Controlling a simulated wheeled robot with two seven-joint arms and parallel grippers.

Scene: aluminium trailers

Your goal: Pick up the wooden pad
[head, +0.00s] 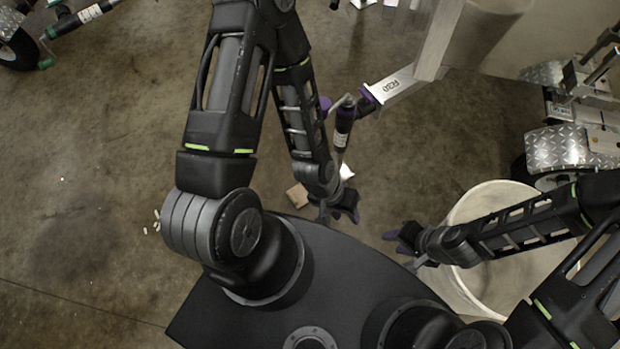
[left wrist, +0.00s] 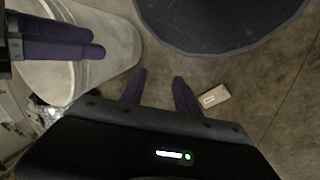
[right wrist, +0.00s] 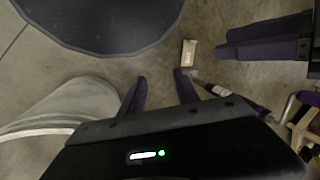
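The wooden pad (head: 298,195) is a small light-brown block on the concrete floor, partly hidden by my left arm in the head view. It also shows in the left wrist view (left wrist: 212,97), right of the left fingers, and in the right wrist view (right wrist: 188,53), beyond the right fingers. My left gripper (head: 342,212) is above the floor, to the right of the pad. Its fingers (left wrist: 160,88) are apart with nothing between them. My right gripper (head: 398,240) is further right, near the bucket. Its fingers (right wrist: 160,84) are apart and empty.
A large white bucket (head: 478,205) stands right of my right gripper. A trailer jack (head: 343,130) with a coupler bar (head: 395,85) stands behind my left gripper. Trailer parts (head: 570,150) are at the far right. The floor at left is mostly clear.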

